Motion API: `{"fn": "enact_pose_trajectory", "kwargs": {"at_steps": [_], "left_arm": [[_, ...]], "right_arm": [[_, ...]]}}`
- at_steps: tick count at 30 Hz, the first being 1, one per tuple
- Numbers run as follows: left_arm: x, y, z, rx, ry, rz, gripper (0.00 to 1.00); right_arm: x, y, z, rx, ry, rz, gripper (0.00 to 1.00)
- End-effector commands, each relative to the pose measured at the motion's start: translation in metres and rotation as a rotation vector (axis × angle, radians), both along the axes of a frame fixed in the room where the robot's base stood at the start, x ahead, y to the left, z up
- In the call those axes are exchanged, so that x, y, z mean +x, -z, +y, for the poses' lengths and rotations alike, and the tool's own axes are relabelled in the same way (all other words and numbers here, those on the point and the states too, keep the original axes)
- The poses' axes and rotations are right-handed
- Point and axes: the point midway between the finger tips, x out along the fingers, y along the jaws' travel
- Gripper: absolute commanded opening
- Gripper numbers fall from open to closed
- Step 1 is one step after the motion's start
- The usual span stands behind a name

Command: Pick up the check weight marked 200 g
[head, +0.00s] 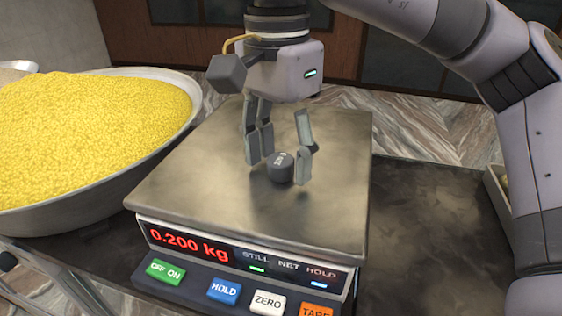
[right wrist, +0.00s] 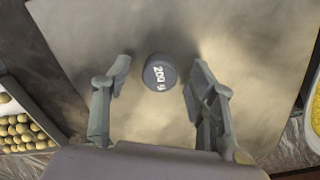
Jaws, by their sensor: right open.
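The check weight (head: 281,168) is a small dark grey cylinder standing on the scale's metal pan (head: 200,190). In the right wrist view the gripper (right wrist: 157,80) has one finger on each side of the weight, with a gap on both sides. The scale display (head: 188,244) reads 0.200 kg. My left gripper is not in view.
A wide metal bowl (head: 100,198) heaped with yellow grains (head: 90,125) stands left of the scale. A tray of round sweets (right wrist: 22,130) shows at the left of the right wrist view. The dark counter (head: 430,220) right of the scale is largely clear.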

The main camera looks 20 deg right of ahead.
Motion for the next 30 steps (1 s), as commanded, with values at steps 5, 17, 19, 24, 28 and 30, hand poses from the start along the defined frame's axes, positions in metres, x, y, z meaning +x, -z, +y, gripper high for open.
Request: {"fn": "enact_pose_trajectory", "kwargs": {"at_steps": [5,17,19,24,28,30], "left_arm": [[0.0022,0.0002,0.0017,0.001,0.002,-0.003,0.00],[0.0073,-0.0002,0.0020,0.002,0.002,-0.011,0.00],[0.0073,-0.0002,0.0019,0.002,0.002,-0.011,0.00],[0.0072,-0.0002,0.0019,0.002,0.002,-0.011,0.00],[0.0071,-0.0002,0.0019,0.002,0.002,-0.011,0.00],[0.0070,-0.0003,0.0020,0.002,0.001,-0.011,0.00]], "right_arm": [[0.0000,-0.0001,0.0001,0.000,0.000,0.000,0.47],[0.0000,-0.0004,0.0001,0.001,0.000,0.000,0.21],[0.0001,-0.0004,0.0002,0.001,0.000,0.000,0.16],[0.0001,-0.0005,0.0002,0.001,0.000,0.000,0.05],[0.0001,-0.0006,0.0002,0.001,0.000,0.000,0.00],[0.0001,-0.0009,0.0003,0.001,0.000,0.000,0.00]]}}
